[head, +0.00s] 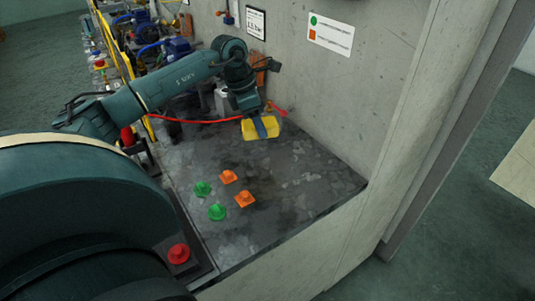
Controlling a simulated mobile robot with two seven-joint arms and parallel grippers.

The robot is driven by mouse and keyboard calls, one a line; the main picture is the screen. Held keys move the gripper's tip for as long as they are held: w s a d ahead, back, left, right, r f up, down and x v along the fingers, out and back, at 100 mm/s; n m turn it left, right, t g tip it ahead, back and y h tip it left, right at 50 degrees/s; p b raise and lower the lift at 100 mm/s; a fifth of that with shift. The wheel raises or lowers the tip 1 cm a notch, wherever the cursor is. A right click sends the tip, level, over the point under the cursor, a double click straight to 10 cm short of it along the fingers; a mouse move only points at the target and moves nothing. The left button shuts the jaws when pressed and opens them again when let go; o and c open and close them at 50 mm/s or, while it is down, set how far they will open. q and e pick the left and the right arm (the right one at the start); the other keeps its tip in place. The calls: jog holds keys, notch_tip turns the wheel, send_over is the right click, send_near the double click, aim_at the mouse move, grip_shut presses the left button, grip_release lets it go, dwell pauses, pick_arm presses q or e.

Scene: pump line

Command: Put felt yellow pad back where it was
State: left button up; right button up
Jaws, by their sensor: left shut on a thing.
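The yellow pad (250,129) is in my left gripper (262,126), at the far part of the dark bench top near the wall. The gripper points down and is shut on the pad; a blue-grey part crosses the pad's middle. I cannot tell whether the pad touches the bench top or hangs just above it. My right gripper is not in view.
Two green pieces (202,188) and two orange pieces (228,177) stand on the bench top (300,180). A red hose (200,121) runs behind the pad. A concrete wall (370,90) bounds the bench. The bench's right part is clear.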

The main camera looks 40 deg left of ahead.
aim_at(246, 124)
pick_arm(q)
jog(key=f, duration=0.4)
jog(key=shift+s+f, duration=0.2)
jog(key=shift+f, duration=2.55)
jog(key=o, duration=0.9)
jog(key=v, duration=1.2)
jog(key=shift+r, duration=0.1)
